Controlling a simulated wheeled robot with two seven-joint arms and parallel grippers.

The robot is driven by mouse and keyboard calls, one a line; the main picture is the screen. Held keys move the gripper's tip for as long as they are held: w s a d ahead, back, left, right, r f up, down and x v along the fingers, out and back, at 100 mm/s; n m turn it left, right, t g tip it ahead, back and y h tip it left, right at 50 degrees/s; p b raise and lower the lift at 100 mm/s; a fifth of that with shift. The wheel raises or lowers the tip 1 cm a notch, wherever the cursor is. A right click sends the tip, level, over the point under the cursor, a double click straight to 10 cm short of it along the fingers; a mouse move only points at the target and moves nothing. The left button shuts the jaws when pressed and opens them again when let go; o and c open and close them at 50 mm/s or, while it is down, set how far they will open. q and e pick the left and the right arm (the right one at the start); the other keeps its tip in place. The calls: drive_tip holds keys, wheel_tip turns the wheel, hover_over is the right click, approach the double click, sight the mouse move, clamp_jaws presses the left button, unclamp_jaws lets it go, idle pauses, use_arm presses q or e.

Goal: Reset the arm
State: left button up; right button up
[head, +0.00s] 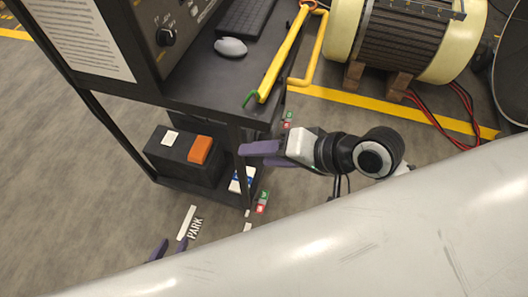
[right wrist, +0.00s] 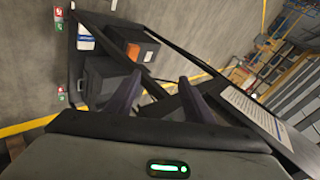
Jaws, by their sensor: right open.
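My right gripper (head: 246,155) has purple fingers pointing left beside the black cart in the head view. My right arm comes in from the right, below the yellow-cream motor. My left gripper (head: 172,250) shows only as two purple fingertips at the bottom left. They are apart and nothing shows between them. The rest of it is hidden behind a pale curved surface.
The black cart (head: 200,92) holds a grey mouse (head: 230,47), a keyboard (head: 245,15) and a yellow hooked tool (head: 284,55). Its lower shelf bears a dark box with an orange block (head: 200,149). The motor (head: 395,35) rests on wooden blocks. Floor left of the cart is clear.

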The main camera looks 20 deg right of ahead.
idle(0.4)
use_arm(q)
drive_tip(key=f, duration=0.1)
drive_tip(key=a+f, duration=0.1)
drive_tip(key=shift+s+a+f, duration=0.2)
drive_tip(key=shift+s+f, duration=0.1)
drive_tip(key=shift+s, duration=0.1)
use_arm(e)
drive_tip(key=s+d+f+n+h, duration=0.2)
drive_tip(key=s+f+n, duration=0.1)
drive_tip(key=f, duration=0.7)
drive_tip(key=s+d+f+n+t+h, duration=0.1)
drive_tip(key=s+d+f+n+h, duration=0.1)
drive_tip(key=f, duration=0.8)
drive_tip(key=s+d+n, duration=0.1)
drive_tip(key=s+n, duration=0.1)
drive_tip(key=s, duration=0.1)
drive_tip(key=shift+s+d+t+h, duration=0.2)
drive_tip(key=shift+d+t+h, duration=0.1)
